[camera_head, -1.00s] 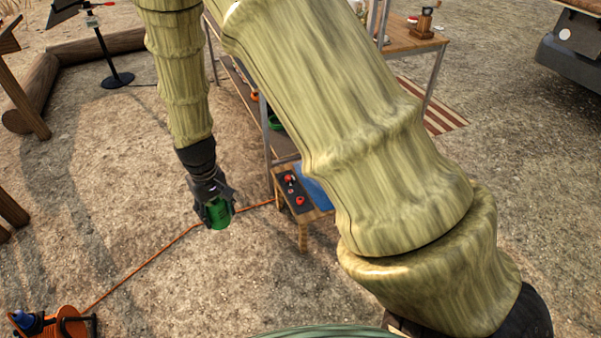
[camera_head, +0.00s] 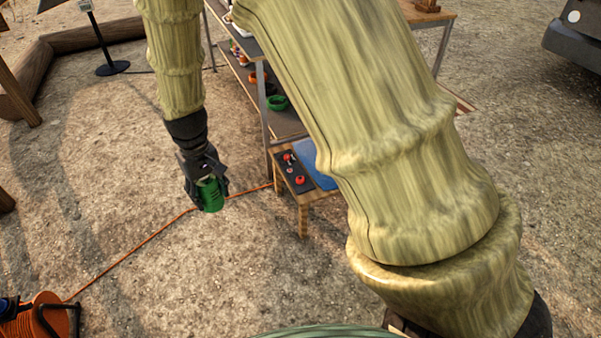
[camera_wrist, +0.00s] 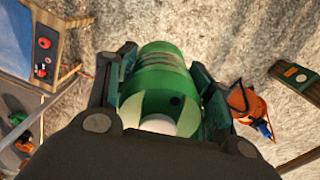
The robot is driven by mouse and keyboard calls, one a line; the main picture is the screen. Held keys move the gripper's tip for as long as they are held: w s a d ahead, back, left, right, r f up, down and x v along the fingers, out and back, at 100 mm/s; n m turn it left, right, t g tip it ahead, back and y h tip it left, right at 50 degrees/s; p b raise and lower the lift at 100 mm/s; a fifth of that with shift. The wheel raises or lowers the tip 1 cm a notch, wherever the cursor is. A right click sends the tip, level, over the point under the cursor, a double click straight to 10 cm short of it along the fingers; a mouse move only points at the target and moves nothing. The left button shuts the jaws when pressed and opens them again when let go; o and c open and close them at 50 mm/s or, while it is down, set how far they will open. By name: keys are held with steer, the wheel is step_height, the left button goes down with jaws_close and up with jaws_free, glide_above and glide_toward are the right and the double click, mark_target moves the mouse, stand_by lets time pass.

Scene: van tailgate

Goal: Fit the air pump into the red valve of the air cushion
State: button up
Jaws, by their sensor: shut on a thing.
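My gripper (camera_head: 206,188) is shut on a green cylinder, the air pump (camera_head: 211,197), and holds it out over the gravel, left of a small wooden bench (camera_head: 303,205). The wrist view shows the pump (camera_wrist: 160,75) between both fingers, its pale end towards the camera. On the bench lie a dark strip (camera_head: 293,171) with small red pieces (camera_head: 300,180) and a flat blue piece (camera_head: 318,166), seemingly the air cushion. The wrist view also shows a round red piece (camera_wrist: 44,43) and the blue surface (camera_wrist: 14,40). I cannot tell which red piece is the valve. My arm hides part of the bench.
A shelf rack (camera_head: 262,110) with bowls stands behind the bench. An orange cable (camera_head: 150,240) runs over the ground to an orange reel (camera_head: 35,318) at lower left. A vehicle (camera_head: 577,50) stands at upper right.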

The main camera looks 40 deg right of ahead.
steer(key=shift+d, duration=0.1)
stand_by(0.5)
steer(key=shift+w+d+f+b, duration=1.35)
steer(key=shift+w+d+f, duration=1.4)
steer(key=shift+d+f, duration=3.3)
steer(key=shift+w+d+f+b, duration=1.35)
steer(key=shift+w+d+f, duration=2)
steer(key=shift+d, duration=4.8)
steer(key=shift+w+d+f+b, duration=1.35)
steer(key=shift+w+d+f, duration=0.75)
steer(key=shift+d+f, duration=4.25)
